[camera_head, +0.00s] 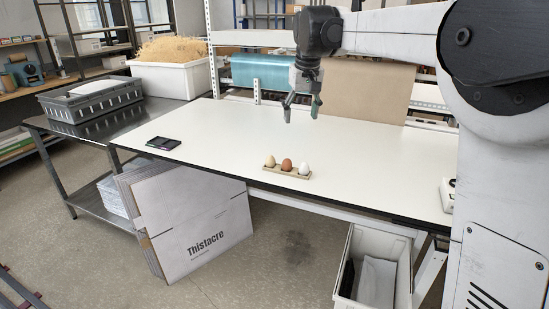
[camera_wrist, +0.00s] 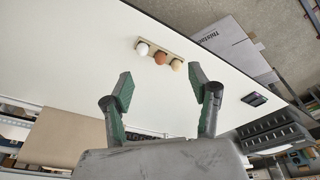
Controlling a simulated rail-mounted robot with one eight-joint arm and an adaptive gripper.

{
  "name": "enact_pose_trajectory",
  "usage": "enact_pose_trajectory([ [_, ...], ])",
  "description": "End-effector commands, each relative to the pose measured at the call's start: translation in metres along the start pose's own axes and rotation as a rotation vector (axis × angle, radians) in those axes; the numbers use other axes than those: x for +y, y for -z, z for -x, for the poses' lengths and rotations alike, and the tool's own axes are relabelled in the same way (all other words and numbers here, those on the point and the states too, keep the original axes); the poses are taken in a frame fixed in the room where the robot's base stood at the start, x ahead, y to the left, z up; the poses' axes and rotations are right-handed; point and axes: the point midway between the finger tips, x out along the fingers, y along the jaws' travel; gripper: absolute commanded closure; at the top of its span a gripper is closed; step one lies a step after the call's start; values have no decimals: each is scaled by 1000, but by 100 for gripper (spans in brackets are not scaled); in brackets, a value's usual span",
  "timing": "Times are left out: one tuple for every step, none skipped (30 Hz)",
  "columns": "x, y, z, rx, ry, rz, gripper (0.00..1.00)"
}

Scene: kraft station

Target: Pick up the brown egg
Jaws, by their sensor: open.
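The brown egg (camera_head: 286,165) sits in the middle of a small tan holder (camera_head: 306,177) near the front edge of the white table. A cream egg (camera_head: 270,161) is on its left and a white egg (camera_head: 304,168) on its right. My gripper (camera_head: 301,112) is open and empty above the table, behind and higher than the eggs. In the wrist view the brown egg (camera_wrist: 160,58) shows beyond the spread fingers (camera_wrist: 160,90), between the white egg (camera_wrist: 142,48) and the cream egg (camera_wrist: 177,64). Nothing hides the eggs.
The white table (camera_head: 370,150) is mostly clear around the holder. A dark flat device (camera_head: 163,143) lies at its left. A small white device (camera_head: 448,194) stands at the right edge. Rolls of teal (camera_head: 258,72) and brown material (camera_head: 365,88) are behind. A grey crate (camera_head: 92,98) stands left.

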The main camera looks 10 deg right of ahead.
Motion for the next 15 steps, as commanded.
enact_pose_trajectory([
  [2,15,-7,-14,2,5,44],
  [3,23,-12,-22,3,8,44],
  [4,32,-18,-33,5,12,44],
  [5,39,-22,-42,6,15,44],
  [6,46,-27,-51,7,18,44],
  [7,55,-34,-61,9,22,44],
  [8,62,-40,-70,10,26,44],
  [8,68,-45,-79,12,29,44],
  [10,76,-53,-89,14,34,44],
  [10,81,-59,-97,15,37,44],
  [11,86,-65,-107,17,40,44],
  [12,94,-73,-118,19,44,44],
  [12,98,-79,-126,20,47,44],
  [13,103,-86,-134,22,50,44],
  [13,109,-95,-146,24,54,44],
])
